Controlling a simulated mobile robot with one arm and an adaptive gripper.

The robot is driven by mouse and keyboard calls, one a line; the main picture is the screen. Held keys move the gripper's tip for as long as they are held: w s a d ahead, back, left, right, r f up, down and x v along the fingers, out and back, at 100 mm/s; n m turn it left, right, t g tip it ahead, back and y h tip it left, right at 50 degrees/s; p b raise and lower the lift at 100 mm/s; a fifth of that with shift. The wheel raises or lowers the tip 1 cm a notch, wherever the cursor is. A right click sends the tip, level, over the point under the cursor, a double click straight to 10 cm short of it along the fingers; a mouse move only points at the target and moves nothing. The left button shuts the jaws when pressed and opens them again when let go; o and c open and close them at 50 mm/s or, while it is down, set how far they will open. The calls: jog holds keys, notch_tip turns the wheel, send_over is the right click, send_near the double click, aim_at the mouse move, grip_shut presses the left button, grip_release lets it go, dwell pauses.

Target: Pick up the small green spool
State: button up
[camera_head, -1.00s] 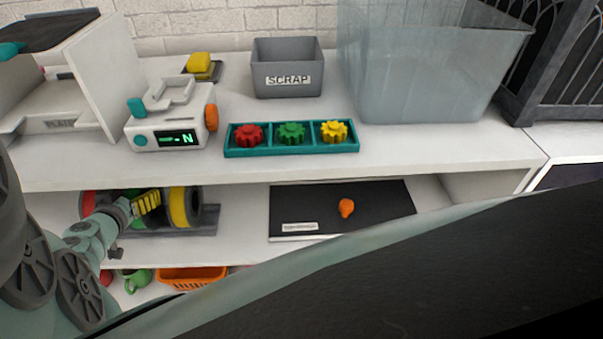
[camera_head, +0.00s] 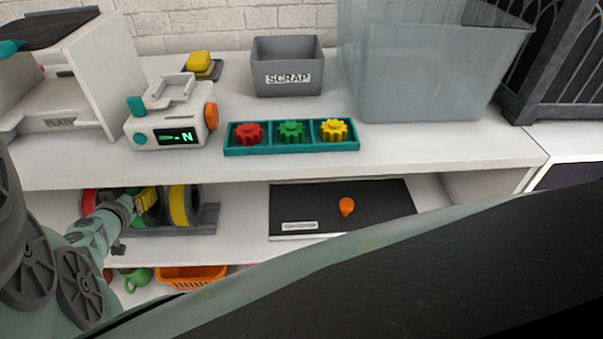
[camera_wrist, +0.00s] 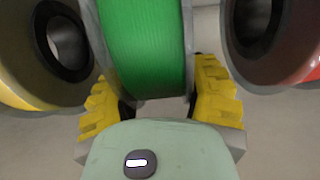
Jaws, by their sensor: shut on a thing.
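The small green spool (camera_wrist: 147,48) fills the top middle of the wrist view, with green filament between two grey flanges. My gripper (camera_wrist: 160,100) has its yellow ribbed fingers on both sides of the spool, shut on its flanges. In the head view my gripper (camera_head: 146,200) reaches onto the lower shelf between a red spool and a yellow spool. There the green spool (camera_head: 133,221) is mostly hidden behind the fingers. I cannot tell whether it is clear of its rack.
The yellow spool (camera_wrist: 40,50) and the red spool (camera_wrist: 275,40) stand close on either side. The dark rack (camera_head: 208,220) is under the spools. A black mat (camera_head: 385,205) with an orange object (camera_head: 347,206) lies to the right. The upper shelf edge (camera_head: 230,170) is just above.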

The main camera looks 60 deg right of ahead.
aim_at(131, 188)
jog(key=c, duration=0.4)
jog(key=shift+o, duration=0.2)
jog(key=shift+r, duration=0.1)
jog(key=shift+a+r+p, duration=0.1)
jog(key=shift+r+p, duration=0.25)
jog(key=shift+r, duration=0.15)
notch_tip(131, 188, up, 3)
jog(key=shift+f+p, duration=0.2)
jog(key=shift+p, duration=0.45)
jog(key=s+a+b, duration=0.2)
jog(key=s+a, duration=0.9)
jog(key=a, duration=0.3)
jog(key=shift+b, duration=0.3)
